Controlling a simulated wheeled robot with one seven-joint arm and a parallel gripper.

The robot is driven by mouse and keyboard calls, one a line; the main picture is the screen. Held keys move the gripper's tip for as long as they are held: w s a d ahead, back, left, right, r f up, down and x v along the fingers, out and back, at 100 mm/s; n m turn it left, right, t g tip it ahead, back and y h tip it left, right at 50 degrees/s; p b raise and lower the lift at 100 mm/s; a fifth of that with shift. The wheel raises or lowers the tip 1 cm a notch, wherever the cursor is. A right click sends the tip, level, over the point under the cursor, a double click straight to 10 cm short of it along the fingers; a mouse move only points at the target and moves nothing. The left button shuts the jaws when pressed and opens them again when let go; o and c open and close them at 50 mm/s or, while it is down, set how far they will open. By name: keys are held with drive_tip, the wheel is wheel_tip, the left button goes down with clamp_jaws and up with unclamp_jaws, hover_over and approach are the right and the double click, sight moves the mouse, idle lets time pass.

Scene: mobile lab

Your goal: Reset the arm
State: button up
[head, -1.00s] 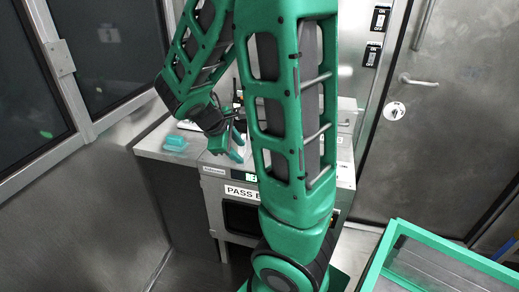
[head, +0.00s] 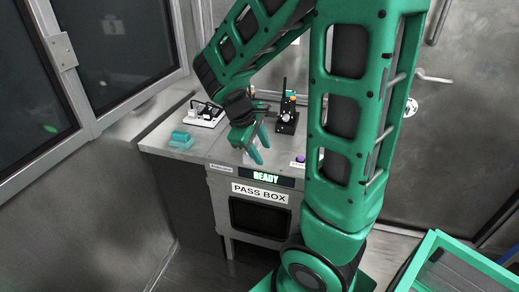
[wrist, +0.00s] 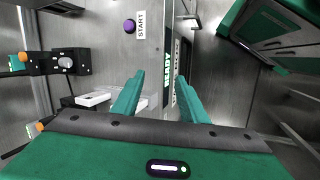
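My arm is green and folded over the counter (head: 190,150). My gripper (head: 252,150) hangs above the counter's front edge, near the pass box (head: 262,215), with its fingers pointing down. In the wrist view my gripper (wrist: 160,95) shows two teal fingers spread apart, with a gap between them. I see no object clearly held; a pale patch shows between the fingers in the head view and I cannot tell what it is. The pass box display (head: 266,177) reads READY, and it also shows in the wrist view (wrist: 168,65).
A black device (head: 287,120) stands behind my gripper. A purple button (wrist: 129,26) sits beside a START label. A green-framed bin (head: 450,265) is at lower right.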

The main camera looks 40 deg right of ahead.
idle(0.3)
drive_tip(key=s+a+r+m+y, duration=0.2)
drive_tip(key=s+m, duration=0.3)
drive_tip(key=s, duration=0.3)
drive_tip(key=s+a+r+m+y, duration=0.1)
drive_tip(key=s+r+m+y, duration=0.1)
drive_tip(key=s+m, duration=0.3)
drive_tip(key=s+y, duration=0.1)
drive_tip(key=s, duration=0.3)
drive_tip(key=shift+a+r+m, duration=0.2)
drive_tip(key=shift+a+m, duration=0.15)
drive_tip(key=shift+m, duration=0.05)
drive_tip(key=shift+w+f, duration=0.25)
drive_tip(key=shift+w, duration=0.4)
